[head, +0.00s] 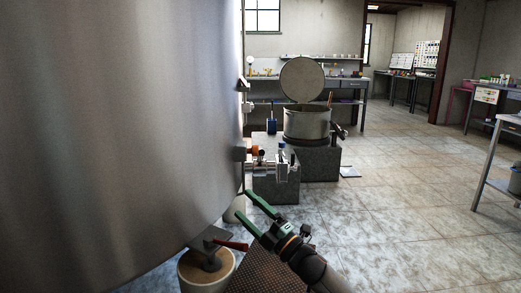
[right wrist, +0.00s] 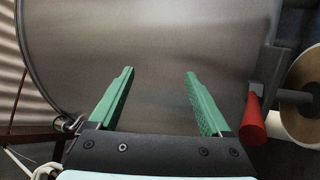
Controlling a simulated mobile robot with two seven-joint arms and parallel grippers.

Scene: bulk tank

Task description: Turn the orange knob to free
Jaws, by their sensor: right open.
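The orange knob (head: 254,150) is small and sits on a fitting at the right side of the big steel tank (head: 120,120). Its exact turn position is too small to tell. My right gripper (head: 242,203) is below the knob and apart from it, beside the tank's lower edge. Its two green fingers are apart with nothing between them. In the right wrist view the open fingers (right wrist: 160,72) face the tank's metal surface (right wrist: 180,35), and the orange knob cannot be made out. My left gripper does not show.
A red handle (head: 232,245) sits on an outlet at the tank's bottom, above a bucket (head: 206,270); the handle (right wrist: 252,122) is right of the fingers in the wrist view. A lidded pot (head: 307,123) stands on a grey block behind.

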